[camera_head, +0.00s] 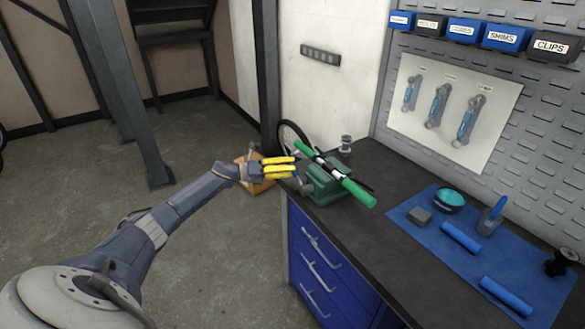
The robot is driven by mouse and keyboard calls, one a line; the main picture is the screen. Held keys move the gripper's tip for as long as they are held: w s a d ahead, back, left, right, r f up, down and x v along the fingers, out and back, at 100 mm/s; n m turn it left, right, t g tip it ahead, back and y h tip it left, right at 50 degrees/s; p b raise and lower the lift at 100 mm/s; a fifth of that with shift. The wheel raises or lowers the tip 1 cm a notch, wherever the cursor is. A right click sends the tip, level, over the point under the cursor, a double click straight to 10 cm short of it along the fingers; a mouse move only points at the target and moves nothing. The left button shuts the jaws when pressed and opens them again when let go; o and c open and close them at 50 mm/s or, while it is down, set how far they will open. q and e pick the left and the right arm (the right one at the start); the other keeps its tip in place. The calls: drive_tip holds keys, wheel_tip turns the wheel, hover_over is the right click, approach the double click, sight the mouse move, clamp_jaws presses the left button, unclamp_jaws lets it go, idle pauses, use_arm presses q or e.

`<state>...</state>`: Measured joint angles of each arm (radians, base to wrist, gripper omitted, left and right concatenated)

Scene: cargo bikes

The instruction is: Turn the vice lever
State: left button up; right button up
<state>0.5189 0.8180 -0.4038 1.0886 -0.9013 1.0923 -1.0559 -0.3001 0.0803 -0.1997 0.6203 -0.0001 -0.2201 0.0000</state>
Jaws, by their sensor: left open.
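The green vice (327,190) stands at the front left corner of the dark workbench. A bar with green ends (357,192) lies across its jaws. The vice lever seems to be the small grey part (304,187) on the side of the vice facing my left arm; it is small and partly unclear. My left gripper (295,167), with yellow fingers, is open and empty. It is just left of the vice, with its fingertips pointing right, close to the lever. I cannot tell whether they touch. My right gripper is not in view.
On the workbench (390,240), a blue mat (436,240) holds several tools and blue cylinders. A small metal item (345,144) stands behind the vice. Blue drawers (320,265) are below.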

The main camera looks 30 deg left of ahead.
use_arm(q)
drive_tip(key=shift+w+d, duration=0.35)
drive_tip(key=shift+d, duration=0.05)
drive_tip(key=shift+c, duration=0.3)
clamp_jaws()
